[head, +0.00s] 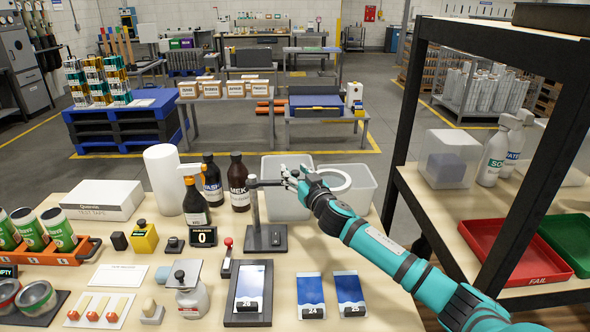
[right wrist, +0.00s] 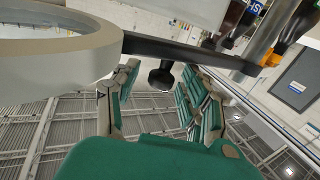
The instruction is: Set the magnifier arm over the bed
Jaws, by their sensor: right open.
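The magnifier stand (head: 265,238) has a dark base and an upright post on the table. Its dark arm reaches right from the post top to a white ring lens (head: 348,182), over the clear bins behind the stand. The black-framed bed (head: 232,318) lies in front of the stand, with a blue-and-white printed sheet (head: 250,284) on it. My right gripper (head: 290,175) is at the magnifier arm between post and ring. My left gripper is not in view.
Two blue sheets (head: 311,292) lie right of the bed. A red-knobbed lever (head: 227,255) stands left of it. Dark bottles (head: 239,185) and a spray bottle (head: 193,200) stand left of the post. A black-framed shelf (head: 497,235) with red and green trays is at right.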

